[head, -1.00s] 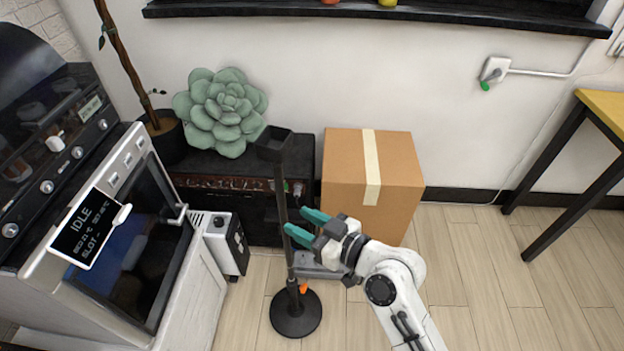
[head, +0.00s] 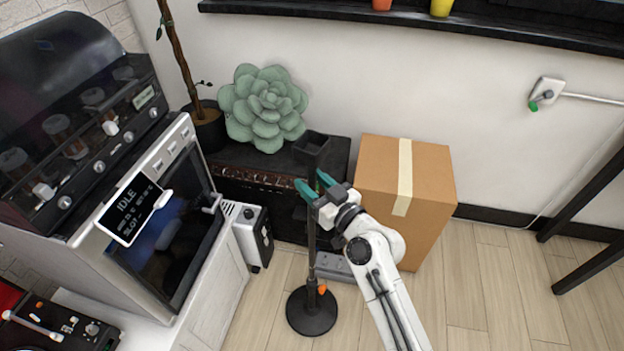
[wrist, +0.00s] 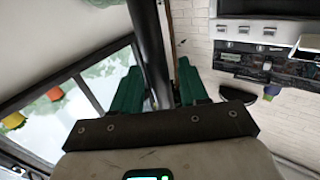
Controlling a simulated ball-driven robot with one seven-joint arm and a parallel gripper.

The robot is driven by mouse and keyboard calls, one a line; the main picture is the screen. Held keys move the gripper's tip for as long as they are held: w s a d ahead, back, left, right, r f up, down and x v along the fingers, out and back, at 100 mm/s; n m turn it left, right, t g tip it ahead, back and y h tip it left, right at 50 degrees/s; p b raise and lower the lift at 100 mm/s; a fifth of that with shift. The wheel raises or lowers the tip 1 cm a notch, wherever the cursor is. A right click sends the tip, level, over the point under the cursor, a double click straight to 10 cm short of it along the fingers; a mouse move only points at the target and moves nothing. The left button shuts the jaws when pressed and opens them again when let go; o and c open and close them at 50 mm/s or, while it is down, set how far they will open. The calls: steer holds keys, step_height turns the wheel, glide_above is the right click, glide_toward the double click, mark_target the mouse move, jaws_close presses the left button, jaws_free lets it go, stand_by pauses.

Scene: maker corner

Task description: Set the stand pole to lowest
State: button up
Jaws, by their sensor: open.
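The stand is a thin dark upright pole (head: 312,238) with a small black box-like head (head: 311,145) on top and a round black base (head: 311,312) on the floor. A small orange part (head: 322,289) shows low on the pole. My gripper (head: 316,186) is open, its teal fingers at the upper pole, just under the head. In the wrist view the pole (wrist: 148,45) runs between the two fingers of my gripper (wrist: 160,80), closer to the left finger. I cannot tell whether a finger touches it.
A cardboard box (head: 430,190) stands right of the pole. A black amplifier-like box (head: 240,165) with a green succulent (head: 262,108) is behind it. An oven-like machine (head: 165,225) and a small grey unit (head: 250,240) stand left. Floor is clear at right (head: 500,300).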

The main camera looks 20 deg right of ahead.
steer(key=shift+w, duration=0.2)
jaws_close()
stand_by(0.3)
